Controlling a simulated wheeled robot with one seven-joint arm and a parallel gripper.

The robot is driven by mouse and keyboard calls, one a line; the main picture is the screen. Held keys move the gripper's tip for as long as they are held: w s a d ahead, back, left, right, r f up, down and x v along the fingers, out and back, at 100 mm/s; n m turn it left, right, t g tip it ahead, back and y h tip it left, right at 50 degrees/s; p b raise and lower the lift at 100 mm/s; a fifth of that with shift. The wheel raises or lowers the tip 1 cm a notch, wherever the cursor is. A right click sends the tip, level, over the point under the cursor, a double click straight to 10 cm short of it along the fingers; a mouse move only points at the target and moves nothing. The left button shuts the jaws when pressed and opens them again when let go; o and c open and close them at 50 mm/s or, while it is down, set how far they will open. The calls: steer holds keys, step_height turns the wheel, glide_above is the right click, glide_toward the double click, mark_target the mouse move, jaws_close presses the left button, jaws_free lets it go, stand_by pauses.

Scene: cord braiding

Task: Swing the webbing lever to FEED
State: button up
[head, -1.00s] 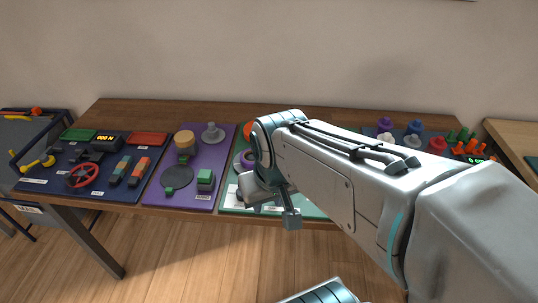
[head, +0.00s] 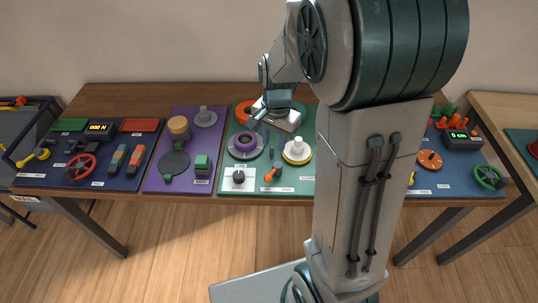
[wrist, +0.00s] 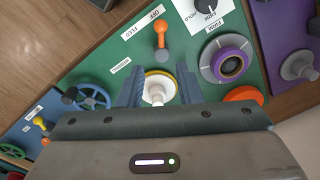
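The orange lever (head: 268,178) stands near the front edge of the green panel (head: 233,202). In the wrist view the lever (wrist: 161,38) has its knob towards the top of the picture, close to the OFF label (wrist: 154,12). The FEED label (wrist: 129,33) is to its left. My gripper (head: 266,121) is above the back part of the green panel, apart from the lever. In the wrist view its two fingers (wrist: 158,80) are spread and empty. A white spool on a yellow disc (wrist: 157,93) shows between them, below; I cannot see contact.
An orange disc (wrist: 243,95) lies near my gripper. A purple panel (head: 152,184) with cylinders is to the left. My arm hides part of the panels to the right.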

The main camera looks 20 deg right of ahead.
mark_target(272, 172)
steer(key=f, duration=0.9)
steer(key=w+f, duration=0.1)
steer(key=f, duration=0.4)
steer(key=shift+f, duration=0.1)
steer(key=shift+c, duration=0.3)
jaws_close()
